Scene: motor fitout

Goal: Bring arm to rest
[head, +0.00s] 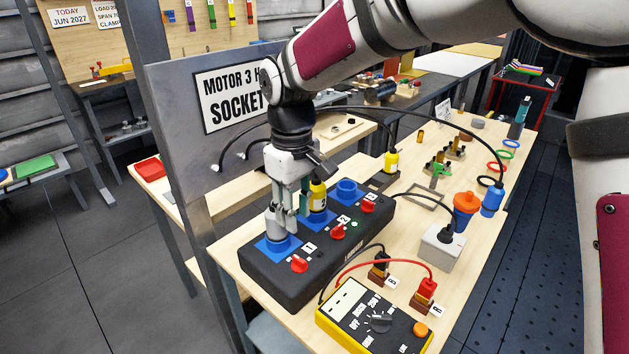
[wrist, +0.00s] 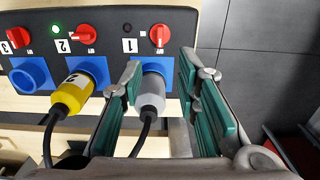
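My gripper (head: 290,200) is low over the near end of the black socket box (head: 310,268). In the wrist view its green-padded fingers (wrist: 159,64) stand apart on both sides of a grey plug (wrist: 151,92), with gaps visible. The grey plug (head: 275,222) sits in the blue socket marked 1, with a black cable. A yellow plug (wrist: 72,92) sits in socket 2 and is partly hidden behind my gripper in the head view. Socket 3 (head: 347,189) is empty. The lamp beside switch 2 (wrist: 83,34) is lit green; the lamp at switch 1 is dark.
A grey sign panel (head: 180,122) stands close on the left. A yellow meter (head: 372,318), a grey box (head: 441,248), an orange-capped connector (head: 466,205) and a blue connector (head: 492,200) stand on the wooden bench. Cables arch above the bench. Floor is open on the right (head: 530,250).

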